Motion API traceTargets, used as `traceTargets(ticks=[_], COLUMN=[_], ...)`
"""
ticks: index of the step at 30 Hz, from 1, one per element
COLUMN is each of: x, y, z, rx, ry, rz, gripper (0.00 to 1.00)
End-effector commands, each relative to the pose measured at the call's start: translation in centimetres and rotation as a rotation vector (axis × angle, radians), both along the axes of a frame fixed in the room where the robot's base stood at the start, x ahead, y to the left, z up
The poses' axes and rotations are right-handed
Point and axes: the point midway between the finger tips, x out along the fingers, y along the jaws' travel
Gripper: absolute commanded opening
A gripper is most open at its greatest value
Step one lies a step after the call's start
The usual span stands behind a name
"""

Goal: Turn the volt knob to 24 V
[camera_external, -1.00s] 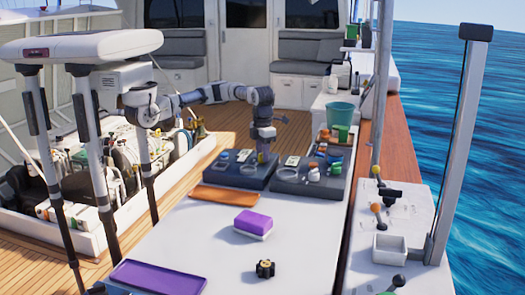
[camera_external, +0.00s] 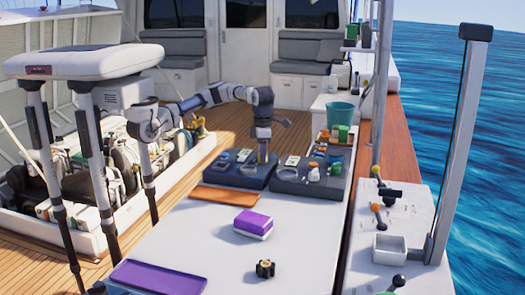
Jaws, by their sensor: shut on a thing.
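My gripper (camera_external: 263,156) points straight down at the right end of the left dark panel (camera_external: 228,178), at the back of the white table. It is shut at the panel's top, where the volt knob would be. The knob is hidden by the fingers or too small to make out, and I cannot read its setting or the 24 V mark.
A second dark panel (camera_external: 292,187) with small jars and parts stands close on the right. An orange tray (camera_external: 224,194), a purple-and-white block (camera_external: 253,222), a black knob-like part (camera_external: 265,269) and a purple tray (camera_external: 158,278) lie nearer. A teal bucket (camera_external: 340,114) stands behind.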

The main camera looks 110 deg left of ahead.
Motion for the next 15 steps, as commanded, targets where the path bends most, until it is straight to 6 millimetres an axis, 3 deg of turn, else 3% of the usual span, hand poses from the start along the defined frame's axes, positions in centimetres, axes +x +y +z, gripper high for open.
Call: traceTargets(ticks=[15], x=[0.07], y=[-0.01], z=[-0.19], rx=[0.001], ry=[-0.004], rz=[-0.491], gripper=[0.08])
